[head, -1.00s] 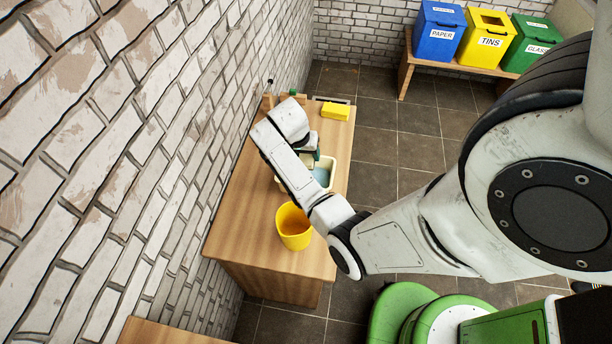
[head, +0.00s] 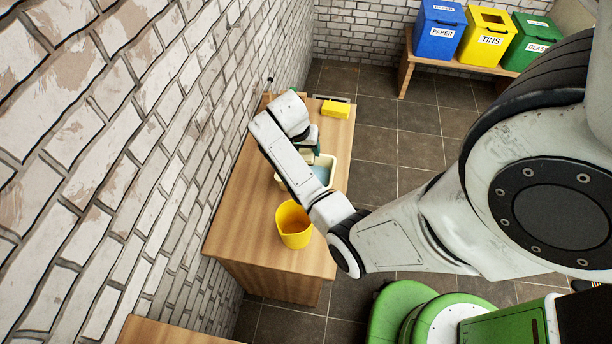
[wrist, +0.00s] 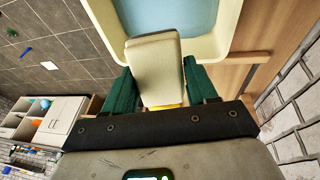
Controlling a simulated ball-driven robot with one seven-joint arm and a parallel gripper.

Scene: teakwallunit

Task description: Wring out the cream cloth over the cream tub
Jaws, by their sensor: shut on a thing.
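The cream tub (head: 333,172), with pale blue water in it, stands on the wooden bench. Its rim (wrist: 228,38) and water fill the top of the wrist view. My gripper (wrist: 162,88) has green fingers shut on the cream cloth (wrist: 155,62), which looks like a folded, block-shaped pad. The cloth's far end overlaps the tub's near rim in the wrist view. In the head view the cloth (head: 306,157) shows below the green fingers at the tub's far-left part, partly hidden by my arm. Its height above the water is hard to tell.
A yellow bucket (head: 293,226) stands on the bench (head: 240,220) nearer than the tub. A yellow block (head: 336,109) lies beyond the tub. The brick wall (head: 130,150) runs along the left. Blue, yellow and green bins (head: 487,38) stand on a far bench.

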